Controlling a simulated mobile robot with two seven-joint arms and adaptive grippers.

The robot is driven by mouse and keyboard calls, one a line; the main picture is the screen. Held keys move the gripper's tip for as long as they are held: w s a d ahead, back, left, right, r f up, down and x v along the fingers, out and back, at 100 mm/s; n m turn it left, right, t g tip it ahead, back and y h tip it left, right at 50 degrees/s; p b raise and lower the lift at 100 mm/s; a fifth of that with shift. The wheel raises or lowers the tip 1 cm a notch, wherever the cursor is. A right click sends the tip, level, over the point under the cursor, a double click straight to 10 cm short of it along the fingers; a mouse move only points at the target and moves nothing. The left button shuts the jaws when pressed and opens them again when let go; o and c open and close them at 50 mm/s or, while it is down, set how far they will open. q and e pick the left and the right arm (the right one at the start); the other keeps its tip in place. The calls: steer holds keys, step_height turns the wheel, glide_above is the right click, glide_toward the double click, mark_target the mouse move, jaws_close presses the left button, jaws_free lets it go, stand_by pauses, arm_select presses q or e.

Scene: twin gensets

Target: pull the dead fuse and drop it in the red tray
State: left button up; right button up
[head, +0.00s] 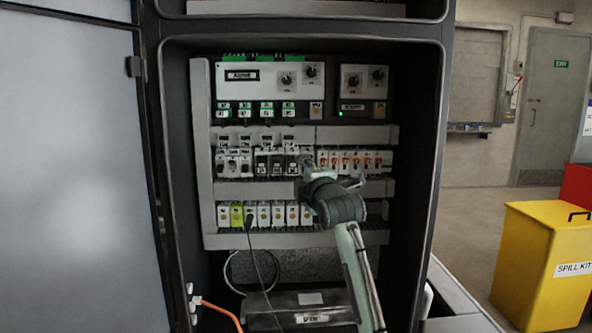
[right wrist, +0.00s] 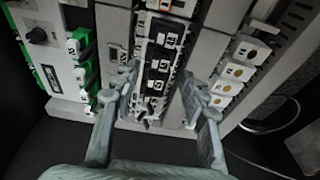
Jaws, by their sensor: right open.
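My right gripper (head: 308,167) is inside the open cabinet, at the middle row of modules. In the right wrist view its two fingers (right wrist: 158,84) are spread apart with nothing between the tips. A row of black-fronted modules with white labels (right wrist: 160,66), possibly the fuse holders, lies between and beyond the fingers. These modules also show in the head view (head: 269,163), just left of the gripper. I cannot tell which fuse is dead. No red tray can be made out. My left gripper is not in view.
Orange-marked modules (head: 350,160) sit right of the gripper. A lower row of white modules (head: 278,214) has a black cable hanging from it. The cabinet door (head: 75,170) stands at the left. A yellow spill kit bin (head: 530,262) stands outside at right.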

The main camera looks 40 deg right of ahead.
mark_target(295, 167)
steer(key=shift+x, duration=2.9)
jaws_close()
steer(key=shift+s+a, duration=0.15)
steer(key=shift+s+a, duration=0.1)
steer(key=shift+s, duration=0.05)
